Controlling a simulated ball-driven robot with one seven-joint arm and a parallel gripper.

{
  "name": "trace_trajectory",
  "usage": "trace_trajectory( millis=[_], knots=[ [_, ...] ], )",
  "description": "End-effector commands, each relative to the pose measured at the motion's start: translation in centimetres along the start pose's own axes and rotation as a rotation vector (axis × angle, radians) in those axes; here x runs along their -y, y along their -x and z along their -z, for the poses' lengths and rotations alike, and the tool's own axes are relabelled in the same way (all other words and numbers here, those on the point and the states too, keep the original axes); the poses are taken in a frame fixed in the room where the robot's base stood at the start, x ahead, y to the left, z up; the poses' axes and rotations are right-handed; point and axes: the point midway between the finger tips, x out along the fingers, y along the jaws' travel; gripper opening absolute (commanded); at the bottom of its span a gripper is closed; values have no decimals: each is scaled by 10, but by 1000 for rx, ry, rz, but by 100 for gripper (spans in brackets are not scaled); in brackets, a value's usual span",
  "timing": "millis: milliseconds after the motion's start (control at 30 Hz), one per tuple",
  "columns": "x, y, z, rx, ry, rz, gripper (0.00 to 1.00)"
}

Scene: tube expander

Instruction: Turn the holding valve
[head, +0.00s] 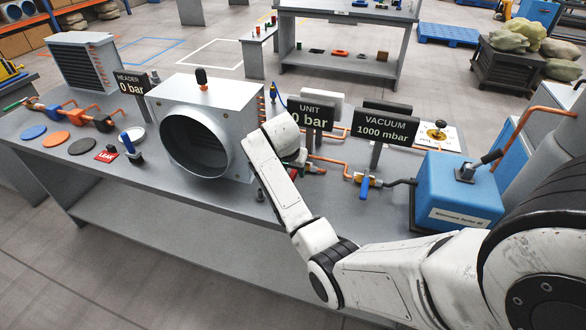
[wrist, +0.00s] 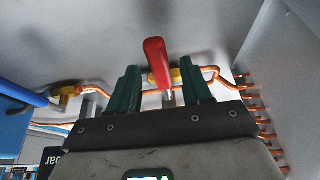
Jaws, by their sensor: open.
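A red-handled valve (wrist: 157,62) with a brass-yellow body sits on a copper pipe. No label in view names it the holding valve. My gripper (wrist: 159,66) is open, with its green fingers on either side of the red handle in the wrist view. The handle stands between the fingers, and neither finger clearly touches it. In the head view my gripper (head: 301,162) is mostly hidden behind my own white wrist, just below the UNIT sign, which reads 0 bar (head: 310,115). A little red shows beside it.
A blue-handled valve (head: 364,187) stands to the right, below the VACUUM sign (head: 385,130) reading 1000 mbar. A blue pump (head: 455,195) is farther right. The grey unit with a round duct (head: 197,148) is close on the left. Copper pipes run around the gripper.

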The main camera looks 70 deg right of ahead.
Motion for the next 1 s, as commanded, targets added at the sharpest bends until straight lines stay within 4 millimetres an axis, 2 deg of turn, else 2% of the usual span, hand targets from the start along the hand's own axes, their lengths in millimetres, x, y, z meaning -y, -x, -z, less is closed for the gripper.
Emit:
trace_trajectory(
  millis=[367,867,1000],
  knots=[
    [0,-5,0,0,0,0,48],
    [0,-5,0,0,0,0,0],
    [0,-5,0,0,0,0,0]
  ],
)
